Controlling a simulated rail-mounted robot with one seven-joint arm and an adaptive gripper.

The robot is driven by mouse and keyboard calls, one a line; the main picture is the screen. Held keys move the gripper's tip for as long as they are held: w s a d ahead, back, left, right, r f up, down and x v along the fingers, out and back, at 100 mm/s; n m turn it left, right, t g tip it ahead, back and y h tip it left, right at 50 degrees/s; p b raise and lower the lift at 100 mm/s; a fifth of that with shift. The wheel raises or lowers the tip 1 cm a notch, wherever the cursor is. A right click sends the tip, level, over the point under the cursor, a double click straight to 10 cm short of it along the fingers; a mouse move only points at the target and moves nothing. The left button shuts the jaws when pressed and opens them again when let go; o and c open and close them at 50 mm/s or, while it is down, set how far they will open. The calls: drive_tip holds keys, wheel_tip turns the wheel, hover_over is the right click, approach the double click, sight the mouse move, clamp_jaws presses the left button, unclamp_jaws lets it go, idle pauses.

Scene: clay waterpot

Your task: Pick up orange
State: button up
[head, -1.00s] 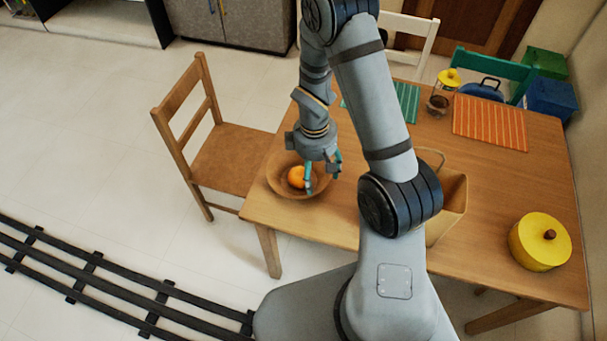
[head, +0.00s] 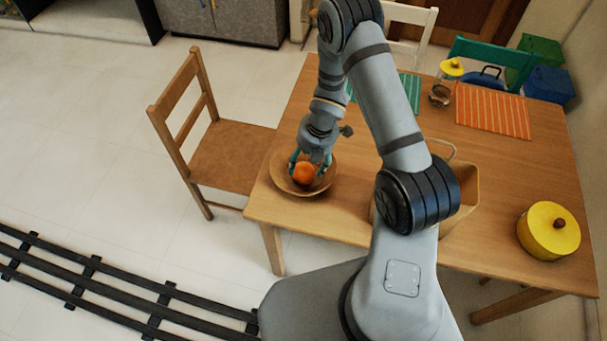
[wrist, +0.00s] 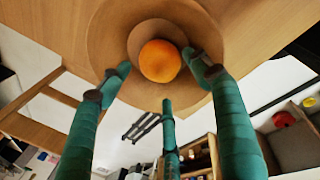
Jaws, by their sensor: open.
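The orange (head: 304,173) lies in a round brown bowl (head: 281,181) near the left edge of the wooden table. In the wrist view the orange (wrist: 160,61) sits inside the bowl (wrist: 104,40). My gripper (head: 308,164) is over the bowl, pointing down, with its green fingers around the orange. In the wrist view my gripper (wrist: 158,75) is open, with one finger to the left of the orange, one close to its right side and a third below it. I cannot tell whether any finger touches the orange.
A wooden chair (head: 232,155) stands at the table's left side. On the table (head: 490,190) are a tan container (head: 462,205) partly behind my arm, a yellow lidded pot (head: 549,231), a jar with a yellow lid (head: 441,93) and an orange striped placemat (head: 494,112).

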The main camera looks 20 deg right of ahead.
sight(305, 169)
drive_tip(key=shift+w+a+f+p, duration=0.15)
drive_tip(key=shift+w+f+p, duration=0.05)
drive_tip(key=shift+f, duration=1.2)
drive_tip(key=shift+w+a+f+p, duration=0.1)
drive_tip(key=shift+w+f+p, duration=0.1)
drive_tip(key=shift+f, duration=1.15)
drive_tip(key=shift+c, duration=0.9)
drive_tip(key=c, duration=0.7)
drive_tip(key=shift+c, duration=0.6)
drive_tip(key=shift+r, duration=0.2)
